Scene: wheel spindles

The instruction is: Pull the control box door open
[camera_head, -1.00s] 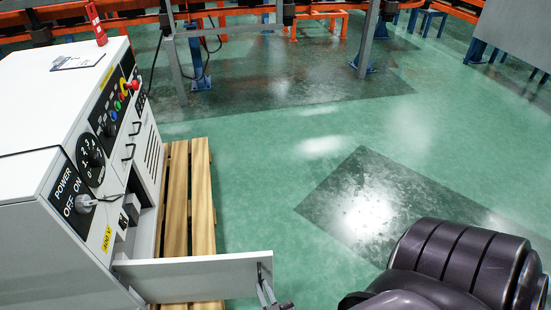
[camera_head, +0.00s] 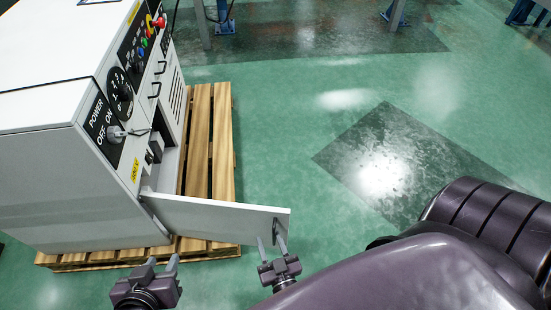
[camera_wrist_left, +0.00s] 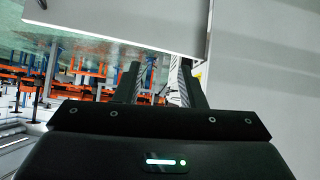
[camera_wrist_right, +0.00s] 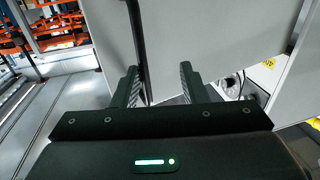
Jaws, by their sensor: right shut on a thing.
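The control box (camera_head: 60,170) is a pale grey cabinet at the left of the head view. Its low door (camera_head: 215,215) stands open, sticking out to the right from the hinge side. My right gripper (camera_head: 272,238) is at the door's free end, shut on the dark door handle (camera_head: 278,230). In the right wrist view the handle (camera_wrist_right: 137,40) runs down between the fingers, which partly hide the grip. My left gripper (camera_head: 161,264) is open and empty in front of the box, below the door in the picture. The door (camera_wrist_left: 130,18) also shows at the top of the left wrist view.
The box stands on a wooden pallet (camera_head: 200,120). Its front carries a power switch (camera_head: 116,133), a dial and several coloured buttons. Green floor (camera_head: 290,130) to the right is free. Blue-footed posts (camera_head: 225,20) stand at the back.

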